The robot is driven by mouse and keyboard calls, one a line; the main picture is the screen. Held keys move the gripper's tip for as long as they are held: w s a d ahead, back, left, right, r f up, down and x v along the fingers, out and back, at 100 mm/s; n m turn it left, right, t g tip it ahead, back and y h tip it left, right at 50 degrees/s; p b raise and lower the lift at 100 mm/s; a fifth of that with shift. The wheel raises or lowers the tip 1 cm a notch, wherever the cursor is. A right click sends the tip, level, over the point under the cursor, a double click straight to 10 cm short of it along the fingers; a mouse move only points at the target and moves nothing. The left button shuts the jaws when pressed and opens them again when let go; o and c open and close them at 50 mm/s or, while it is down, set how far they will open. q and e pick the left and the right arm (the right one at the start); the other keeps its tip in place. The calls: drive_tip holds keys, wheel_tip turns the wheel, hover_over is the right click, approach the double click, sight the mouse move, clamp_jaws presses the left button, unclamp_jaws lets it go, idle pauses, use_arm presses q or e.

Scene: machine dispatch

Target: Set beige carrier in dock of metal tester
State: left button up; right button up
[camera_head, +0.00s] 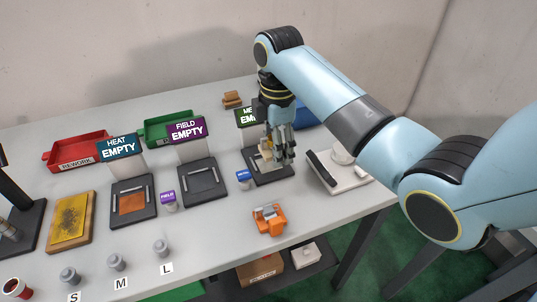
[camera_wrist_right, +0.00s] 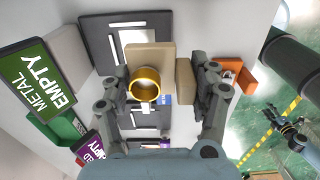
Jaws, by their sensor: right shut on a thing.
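The beige carrier (camera_head: 265,159) is a small block that stands over the dark dock (camera_head: 274,180) of the metal tester. In the right wrist view the carrier (camera_wrist_right: 150,55) bears a gold ring (camera_wrist_right: 145,84) and sits between my right fingers. My right gripper (camera_head: 280,155) comes down from above, shut on the carrier, and its fingers hide part of it. I cannot tell whether the carrier touches the dock. The tester's green sign (camera_wrist_right: 37,82) reads METAL EMPTY.
The field tester (camera_head: 203,184) and heat tester (camera_head: 132,203) stand to the left, both signs reading EMPTY. An orange fixture (camera_head: 269,219) is in front, and a white device (camera_head: 340,175) is close on the right. Red (camera_head: 75,152) and green (camera_head: 165,130) trays lie behind.

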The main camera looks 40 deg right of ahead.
sight(269, 165)
drive_tip(key=w+f, duration=0.2)
drive_tip(key=w, duration=0.1)
drive_tip(key=shift+d, duration=0.15)
drive_tip(key=shift+f, duration=0.25)
wheel_tip(269, 165, down, 3)
drive_tip(key=shift+r, duration=0.2)
drive_tip(key=shift+f, duration=0.35)
use_arm(q)
drive_tip(key=shift+w+a+r, duration=0.1)
drive_tip(key=shift+w, duration=0.75)
use_arm(e)
drive_tip(key=shift+f, duration=0.15)
drive_tip(key=o, duration=1.3)
use_arm(q)
drive_tip(key=shift+w, duration=0.15)
use_arm(e)
wheel_tip(269, 165, up, 12)
drive_tip(key=shift+s+r, duration=0.1)
drive_tip(key=shift+r, duration=0.05)
